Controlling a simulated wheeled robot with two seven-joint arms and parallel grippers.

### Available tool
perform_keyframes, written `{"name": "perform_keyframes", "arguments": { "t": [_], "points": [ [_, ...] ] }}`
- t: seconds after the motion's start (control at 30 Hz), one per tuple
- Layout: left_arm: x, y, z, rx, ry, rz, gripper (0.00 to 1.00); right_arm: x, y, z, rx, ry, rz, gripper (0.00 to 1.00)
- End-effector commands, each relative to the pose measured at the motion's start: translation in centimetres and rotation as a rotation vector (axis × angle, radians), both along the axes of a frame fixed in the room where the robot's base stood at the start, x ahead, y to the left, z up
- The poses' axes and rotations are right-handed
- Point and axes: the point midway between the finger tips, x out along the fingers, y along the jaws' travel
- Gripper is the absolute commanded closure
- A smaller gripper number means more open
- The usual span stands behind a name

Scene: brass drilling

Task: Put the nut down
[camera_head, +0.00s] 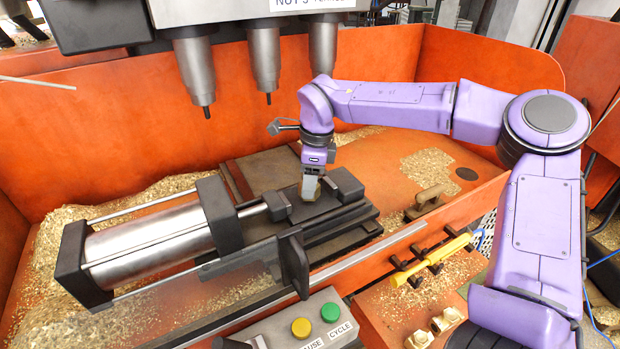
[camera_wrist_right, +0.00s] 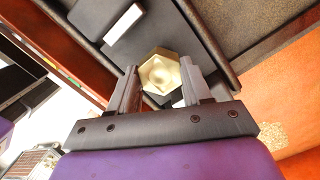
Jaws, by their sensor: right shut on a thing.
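A brass hexagonal nut (camera_wrist_right: 160,72) sits between the fingertips of my right gripper in the right wrist view, its round recess facing the camera. My right gripper (camera_head: 311,192) is shut on it and reaches down over the dark vise (camera_head: 345,212), between the vise's jaws. In the head view the nut is mostly hidden by the fingers, and I cannot tell whether it touches the vise. The right gripper also shows in the wrist view (camera_wrist_right: 159,76). My left gripper is not in view.
Several drill spindles (camera_head: 264,65) hang above and behind the vise. Brass pieces (camera_head: 446,319) lie at the lower right, near a yellow tool (camera_head: 430,260). Green (camera_head: 330,312) and yellow (camera_head: 301,327) buttons are in front. Chips cover the orange tray.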

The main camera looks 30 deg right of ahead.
Motion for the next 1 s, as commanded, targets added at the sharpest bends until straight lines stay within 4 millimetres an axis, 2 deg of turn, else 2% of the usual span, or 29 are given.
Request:
{"name": "perform_keyframes", "arguments": {
  "t": [0.07,0.37,0.4,0.47,0.8,0.87,1.0],
  "points": [
    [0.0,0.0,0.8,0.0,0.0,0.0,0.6,0.0,0.1,-0.6,0.0,0.0,0.002,0.99],
    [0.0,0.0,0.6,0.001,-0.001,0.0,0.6,0.0,0.0,-1.2,0.0,-0.003,0.001,0.99],
    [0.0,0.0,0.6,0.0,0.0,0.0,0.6,0.0,0.0,-1.3,0.0,-0.002,0.001,0.42],
    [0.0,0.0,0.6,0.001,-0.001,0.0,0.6,0.0,0.0,-1.2,0.0,-0.002,0.001,0.26],
    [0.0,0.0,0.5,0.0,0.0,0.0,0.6,0.0,0.0,-0.8,-0.001,-0.005,0.002,0.26],
    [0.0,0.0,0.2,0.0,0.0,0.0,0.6,0.0,-0.1,0.0,-0.001,-0.006,0.001,0.26],
    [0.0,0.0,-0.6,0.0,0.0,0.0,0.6,-0.2,-0.4,3.3,-0.001,-0.008,0.001,0.26]
  ]
}}
